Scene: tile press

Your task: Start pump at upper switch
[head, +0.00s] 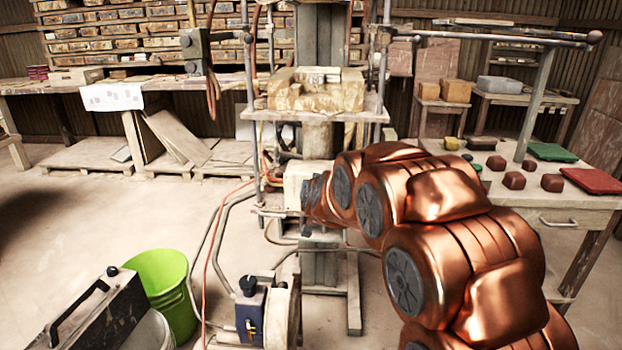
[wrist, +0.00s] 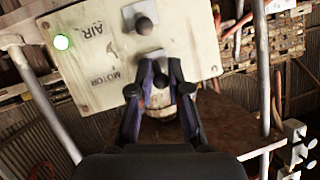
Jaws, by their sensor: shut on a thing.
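A pale, stained switch panel (wrist: 110,55) fills the upper part of the wrist view. It has a black knob (wrist: 143,25) near its top edge, beside the word AIR, and a lower switch (wrist: 158,80) beside the word MOTOR. My gripper (wrist: 161,68) is at the lower switch, its two dark fingers closed around it. The fingers hide part of that switch, so its position cannot be told. In the head view a pale box (head: 294,180) shows just left of my copper arm's end.
The press table (head: 370,115) with a stone-like block (head: 315,92) stands above the arm's end. A green bucket (head: 165,285) and a blue pump unit (head: 250,310) stand on the floor in front. A workbench (head: 560,202) with reddish blocks is at right. Hoses cross the floor.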

